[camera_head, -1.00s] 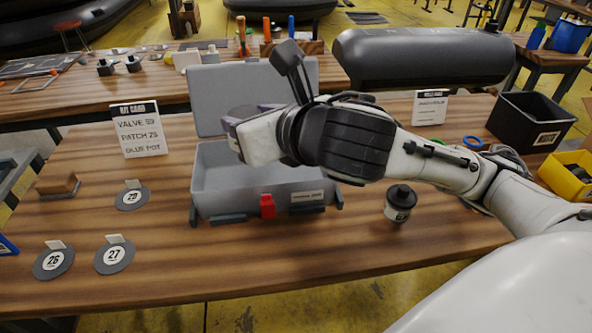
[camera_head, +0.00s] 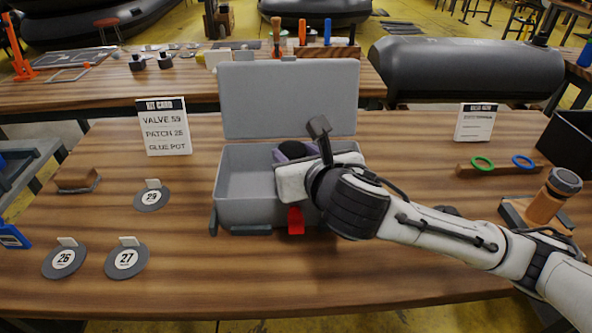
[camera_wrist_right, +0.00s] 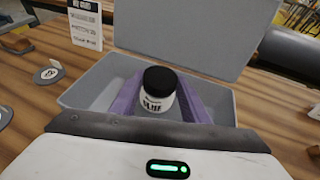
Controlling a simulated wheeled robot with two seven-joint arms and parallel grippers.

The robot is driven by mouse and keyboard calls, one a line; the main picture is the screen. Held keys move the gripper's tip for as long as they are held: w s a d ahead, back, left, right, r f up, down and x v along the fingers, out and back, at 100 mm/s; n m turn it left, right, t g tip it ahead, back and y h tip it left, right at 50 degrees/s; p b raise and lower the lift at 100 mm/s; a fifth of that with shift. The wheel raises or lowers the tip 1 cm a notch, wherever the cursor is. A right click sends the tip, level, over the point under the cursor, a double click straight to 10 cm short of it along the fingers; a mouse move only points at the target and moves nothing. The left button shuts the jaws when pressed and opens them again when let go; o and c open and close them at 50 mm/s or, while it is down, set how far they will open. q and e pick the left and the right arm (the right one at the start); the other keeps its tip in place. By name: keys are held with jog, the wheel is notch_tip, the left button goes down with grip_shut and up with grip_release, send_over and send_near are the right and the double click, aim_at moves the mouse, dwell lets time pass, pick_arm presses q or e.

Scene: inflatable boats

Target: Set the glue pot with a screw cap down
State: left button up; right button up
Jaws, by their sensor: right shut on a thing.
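The glue pot (camera_wrist_right: 158,92), a white jar with a black screw cap and dark lettering, stands upright between the purple fingers of my right gripper (camera_wrist_right: 155,100). In the head view only its dark cap (camera_head: 291,150) shows. My right gripper (camera_head: 290,153) is shut on the pot, over and partly inside the open grey case (camera_head: 240,208). The case also fills the middle of the wrist view (camera_wrist_right: 100,82). Whether the pot's base touches the case floor is hidden. My left gripper is not in view.
The case lid (camera_head: 290,98) stands up at the back, and a red latch (camera_head: 296,220) is in front. A kit card (camera_head: 164,126) and round patches (camera_head: 127,258) are left. Rings on a wooden rack (camera_head: 500,170) and a black bin (camera_head: 570,140) are right.

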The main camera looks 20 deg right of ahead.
notch_tip(320, 180, down, 3)
jog(key=shift+f+b, duration=0.1)
jog(key=shift+b, duration=0.25)
jog(key=shift+f, duration=0.55)
jog(key=o, duration=1.1)
jog(key=shift+o, duration=0.2)
jog(key=shift+r, duration=0.1)
